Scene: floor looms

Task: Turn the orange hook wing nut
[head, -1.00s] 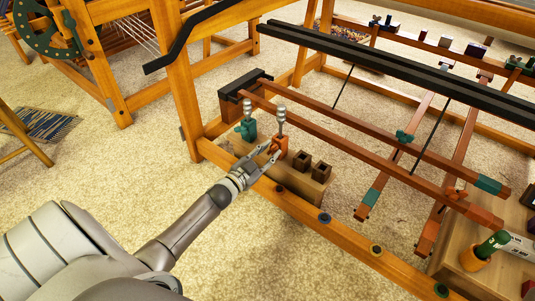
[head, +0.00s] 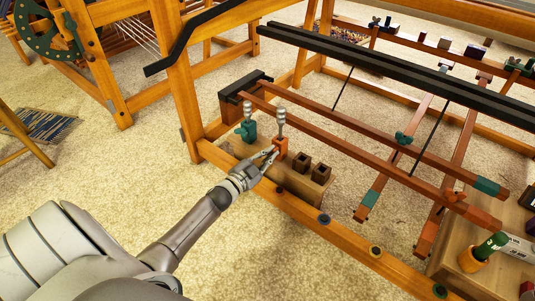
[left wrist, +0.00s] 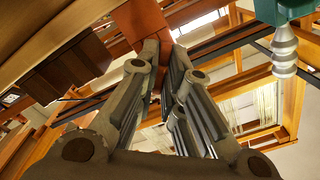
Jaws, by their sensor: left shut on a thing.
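The orange hook (head: 281,142) stands on a wooden block, with a silver ribbed stem rising from its top. Its wing nut is hidden by my fingers and cannot be made out separately. My left gripper (head: 269,155) reaches in from the front left, its fingers drawn together at the orange hook's near side. In the left wrist view, the left gripper's fingertips (left wrist: 167,62) meet against the orange body (left wrist: 151,22); the small part between them is mostly hidden. My right gripper is not in view.
A teal hook (head: 247,130) with a similar stem stands just left of the orange one. The wooden block (head: 290,184) has two dark square sockets at its right. The loom's front rail (head: 300,208) runs beneath my gripper. Long brown bars (head: 360,153) pass behind.

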